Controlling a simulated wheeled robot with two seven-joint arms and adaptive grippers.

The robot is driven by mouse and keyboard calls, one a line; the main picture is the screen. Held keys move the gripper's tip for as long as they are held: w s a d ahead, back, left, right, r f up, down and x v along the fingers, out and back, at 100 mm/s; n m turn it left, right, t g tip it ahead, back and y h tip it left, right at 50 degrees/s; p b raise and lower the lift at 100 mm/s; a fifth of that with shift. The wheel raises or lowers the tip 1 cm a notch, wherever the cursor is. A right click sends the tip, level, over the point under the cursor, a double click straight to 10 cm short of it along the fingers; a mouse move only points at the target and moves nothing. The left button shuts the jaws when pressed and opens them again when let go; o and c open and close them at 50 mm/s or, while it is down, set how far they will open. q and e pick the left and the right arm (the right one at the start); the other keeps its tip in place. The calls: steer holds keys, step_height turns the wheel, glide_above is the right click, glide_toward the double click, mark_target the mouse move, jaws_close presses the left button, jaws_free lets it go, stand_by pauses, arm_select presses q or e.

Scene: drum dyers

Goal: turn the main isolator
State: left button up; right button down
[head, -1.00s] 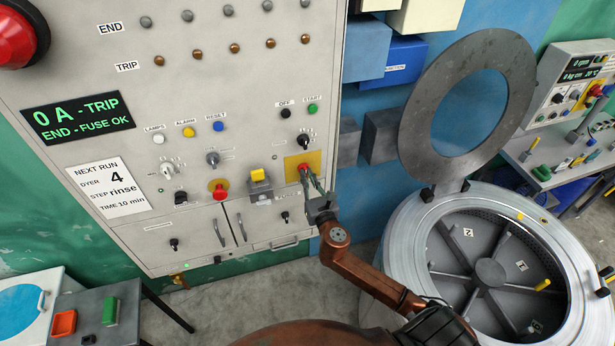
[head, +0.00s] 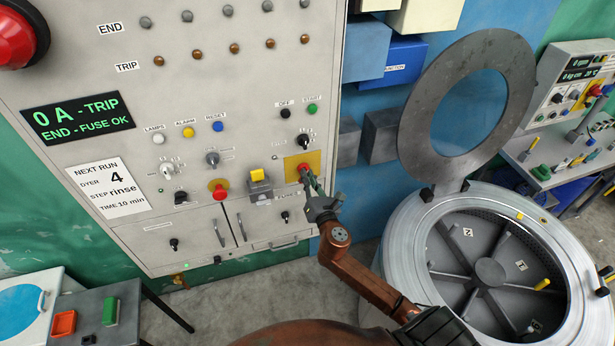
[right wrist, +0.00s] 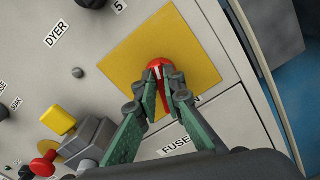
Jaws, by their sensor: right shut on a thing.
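The main isolator is a red knob (head: 304,167) on a yellow square plate (head: 315,160) at the lower right of the grey control panel. My right gripper (head: 308,176) reaches it from below right and is shut on it. In the right wrist view, the red knob (right wrist: 157,65) shows a pale mark and sits between the green fingertips (right wrist: 164,82), which hide part of it. The yellow plate (right wrist: 195,42) lies tilted in that view. My left gripper is not in view.
A yellow-topped switch (head: 258,180) and a red button (head: 219,192) stick out left of the isolator. Panel door handles (head: 241,228) are below. An open drum (head: 490,270) with its raised ring lid (head: 410,125) stands at the right.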

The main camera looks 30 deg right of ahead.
steer(key=shift+d+f+m, duration=0.15)
steer(key=shift+m, duration=3.15)
steer(key=shift+d+f+m, duration=0.1)
steer(key=shift+m, duration=3.5)
steer(key=c, duration=2)
jaws_free()
steer(key=shift+c, duration=0.2)
steer(key=shift+s, duration=0.1)
